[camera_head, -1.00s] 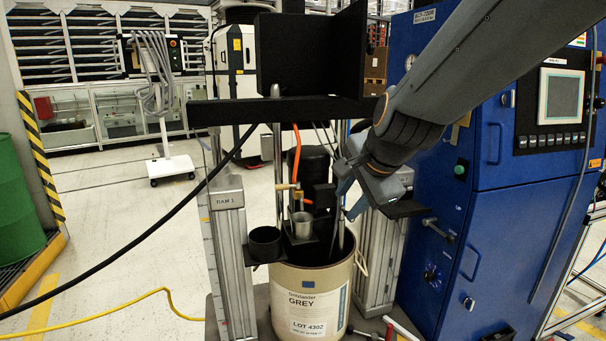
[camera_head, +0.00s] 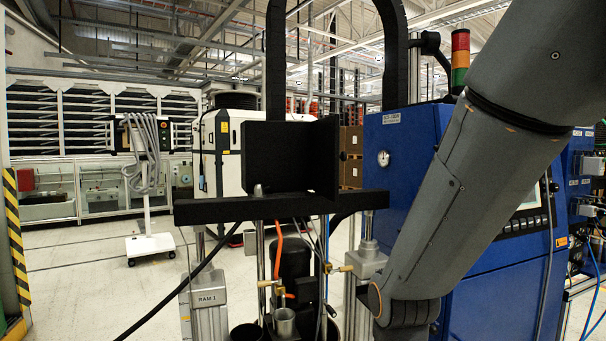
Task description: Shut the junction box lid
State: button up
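A black box (camera_head: 277,157), which looks like the junction box, stands on a black crossbeam (camera_head: 230,212) above the drum pump. A black flat panel (camera_head: 328,157) stands upright at its right side, angled out from the box. It looks like the lid, swung open; the hinge cannot be made out. My arm comes in from the upper right and runs down to its wrist at the bottom edge, right of the box and lower than it. My gripper is out of the picture, so its fingers are hidden.
A blue cabinet (camera_head: 400,150) with a gauge stands right of the box, partly behind my arm. Ram posts (camera_head: 207,300) rise beneath the crossbeam. Black hoses arch above the box, and a cable (camera_head: 165,305) slants down to the left.

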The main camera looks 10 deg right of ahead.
aim_at(324, 131)
jog(key=u, duration=2.55)
jog(key=k, duration=1.5)
jog(key=z, duration=1.95)
jog(key=i, duration=0.95)
jog(key=u, duration=0.4)
